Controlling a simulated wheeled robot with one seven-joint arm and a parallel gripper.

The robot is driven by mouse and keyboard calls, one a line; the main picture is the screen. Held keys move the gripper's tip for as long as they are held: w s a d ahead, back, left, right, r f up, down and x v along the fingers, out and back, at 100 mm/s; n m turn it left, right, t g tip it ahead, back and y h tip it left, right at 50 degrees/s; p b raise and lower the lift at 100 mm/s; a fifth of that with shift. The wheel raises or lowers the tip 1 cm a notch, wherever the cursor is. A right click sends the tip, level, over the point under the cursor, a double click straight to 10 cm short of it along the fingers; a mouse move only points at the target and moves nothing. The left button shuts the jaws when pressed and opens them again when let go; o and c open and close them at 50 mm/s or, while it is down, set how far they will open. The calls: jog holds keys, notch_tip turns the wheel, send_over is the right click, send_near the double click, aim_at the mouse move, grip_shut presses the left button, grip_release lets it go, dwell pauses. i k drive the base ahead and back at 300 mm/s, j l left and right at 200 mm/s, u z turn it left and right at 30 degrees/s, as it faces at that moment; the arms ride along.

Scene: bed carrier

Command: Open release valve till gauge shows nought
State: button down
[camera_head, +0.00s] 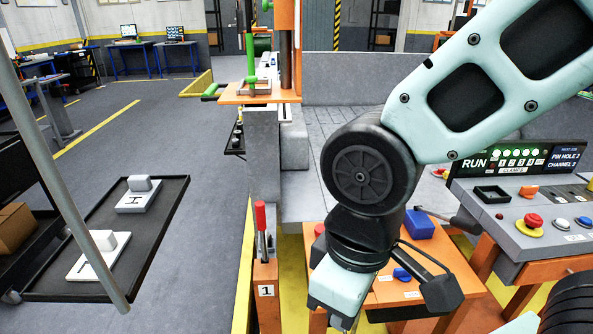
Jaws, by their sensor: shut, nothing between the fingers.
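No gauge face can be made out in the head view. I cannot tell which fitting, if any, is the release valve. My arm reaches down from the upper right, and its wrist covers part of an orange bench (467,283). The fingers of my gripper are not visible at the bottom edge. On that bench, a blue block (418,225) and a small blue part (402,274) show beside my wrist. A red-handled upright lever (260,217) stands left of my wrist, on an orange post marked 1.
A console (530,220) with a RUN display and red button stands right. A green-handled clamp (252,68) stands beyond the lever. A black tray (155,212) with two light blocks is at left, behind a grey pole (62,165). Open floor lies beyond the tray.

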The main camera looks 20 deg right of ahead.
aim_at(403, 275)
jog(key=l+z, duration=0.5)
jog(key=i+j+z, duration=0.1)
jog(key=j+z, duration=0.25)
jog(key=j, duration=0.2)
